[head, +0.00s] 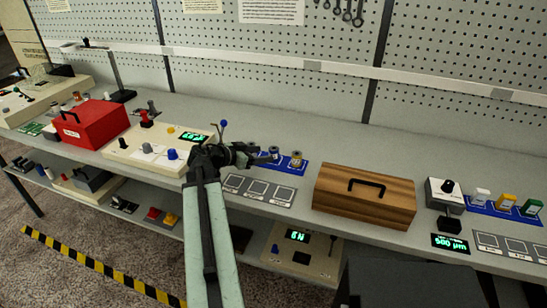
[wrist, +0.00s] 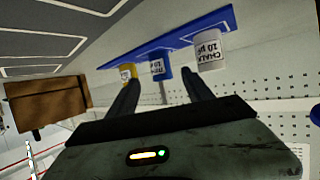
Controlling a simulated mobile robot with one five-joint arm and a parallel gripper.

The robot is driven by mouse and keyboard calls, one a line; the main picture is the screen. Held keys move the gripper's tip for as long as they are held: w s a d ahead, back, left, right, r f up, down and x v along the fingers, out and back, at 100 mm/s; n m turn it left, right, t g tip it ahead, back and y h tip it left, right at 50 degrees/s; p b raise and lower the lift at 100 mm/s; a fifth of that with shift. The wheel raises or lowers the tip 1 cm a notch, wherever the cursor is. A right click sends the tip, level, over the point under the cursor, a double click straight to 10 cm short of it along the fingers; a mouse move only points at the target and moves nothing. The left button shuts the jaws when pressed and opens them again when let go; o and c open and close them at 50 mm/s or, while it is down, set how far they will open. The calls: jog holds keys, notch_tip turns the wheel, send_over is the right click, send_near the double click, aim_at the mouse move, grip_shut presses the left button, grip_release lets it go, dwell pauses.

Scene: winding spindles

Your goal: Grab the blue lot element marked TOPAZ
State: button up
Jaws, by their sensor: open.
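In the wrist view the blue element (wrist: 160,68) stands on a blue strip (wrist: 140,53), between a yellow element (wrist: 127,72) and a white one marked CHALK (wrist: 208,50). The lettering on the blue element's white label is too small to read. My gripper (wrist: 160,78) is open, its two dark fingers pointing toward the blue element, one to each side of it in the picture. I cannot tell whether they reach around it. In the head view my gripper (head: 262,156) is beside the blue element (head: 273,152) and partly covers the strip; the white element is hidden there.
A wooden box with a handle (head: 364,195) stands right of the strip. Grey marked squares (head: 258,189) lie in front of it. A control panel with a green display (head: 160,147) and a red box (head: 90,124) are to the left. A pegboard rises behind the bench.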

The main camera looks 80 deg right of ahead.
aim_at(270, 153)
jog(key=shift+x, duration=0.95)
jog(key=b+x, duration=0.2)
jog(key=x, duration=0.3)
jog(key=shift+d+f, duration=0.1)
jog(key=shift+f, duration=0.15)
jog(key=shift+w+r, duration=0.1)
grip_shut()
